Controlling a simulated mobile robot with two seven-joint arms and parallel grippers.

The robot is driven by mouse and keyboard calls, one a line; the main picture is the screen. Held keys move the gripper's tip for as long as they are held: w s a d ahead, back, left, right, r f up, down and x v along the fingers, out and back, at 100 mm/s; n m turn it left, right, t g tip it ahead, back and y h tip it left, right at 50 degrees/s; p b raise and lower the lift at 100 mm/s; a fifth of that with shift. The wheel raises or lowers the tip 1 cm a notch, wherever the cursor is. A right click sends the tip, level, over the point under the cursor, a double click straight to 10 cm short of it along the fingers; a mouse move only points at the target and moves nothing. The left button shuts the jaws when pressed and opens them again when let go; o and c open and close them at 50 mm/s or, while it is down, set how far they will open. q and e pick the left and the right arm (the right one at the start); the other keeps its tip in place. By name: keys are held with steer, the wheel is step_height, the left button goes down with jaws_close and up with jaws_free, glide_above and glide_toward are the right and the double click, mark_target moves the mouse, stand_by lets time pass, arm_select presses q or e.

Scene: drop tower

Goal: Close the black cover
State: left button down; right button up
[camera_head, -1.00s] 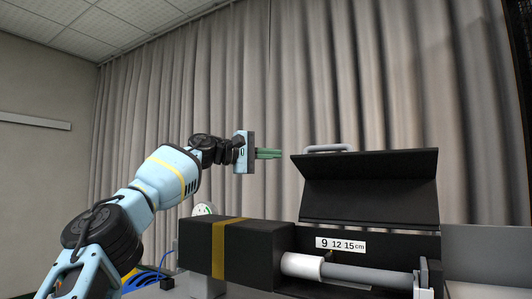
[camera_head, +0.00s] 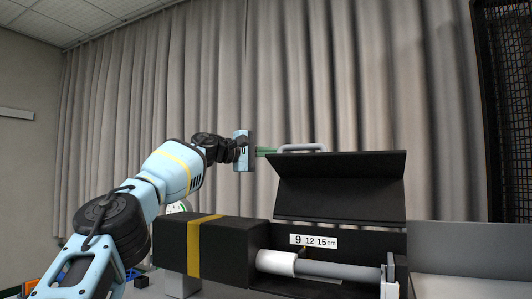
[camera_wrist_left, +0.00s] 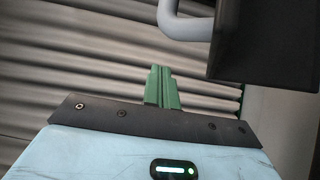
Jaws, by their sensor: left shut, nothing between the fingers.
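The black cover (camera_head: 340,190) stands raised and open above the black box in the head view, with a grey handle (camera_head: 303,148) along its top edge. My left gripper (camera_head: 266,151) is shut and empty, at about the height of the cover's top, by its left end. In the left wrist view the green fingers (camera_wrist_left: 162,88) are together, with the grey handle (camera_wrist_left: 187,25) above them and the dark cover (camera_wrist_left: 262,40) to the right. Whether the fingertips touch the cover or handle I cannot tell. My right gripper is not in view.
The black box with a yellow band (camera_head: 207,247) extends left below the cover. A grey rod with a white sleeve (camera_head: 276,262) lies in the opening, under a label reading 9 12 15 cm (camera_head: 314,241). A grey panel (camera_head: 455,250) is at right. Curtains hang behind.

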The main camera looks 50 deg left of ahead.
arm_select(q)
steer(key=s+d, duration=0.2)
steer(key=d, duration=0.1)
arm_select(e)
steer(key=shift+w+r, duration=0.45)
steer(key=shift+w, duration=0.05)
arm_select(q)
steer(key=shift+w, duration=0.1)
steer(key=shift+f, duration=0.1)
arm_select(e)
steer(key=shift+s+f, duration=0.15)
arm_select(q)
steer(key=shift+s+d+m+t+b, duration=0.25)
steer(key=shift+s+m+t+b, duration=0.05)
steer(key=shift+s, duration=0.2)
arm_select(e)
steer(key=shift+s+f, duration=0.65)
arm_select(q)
steer(key=shift+s, duration=0.1)
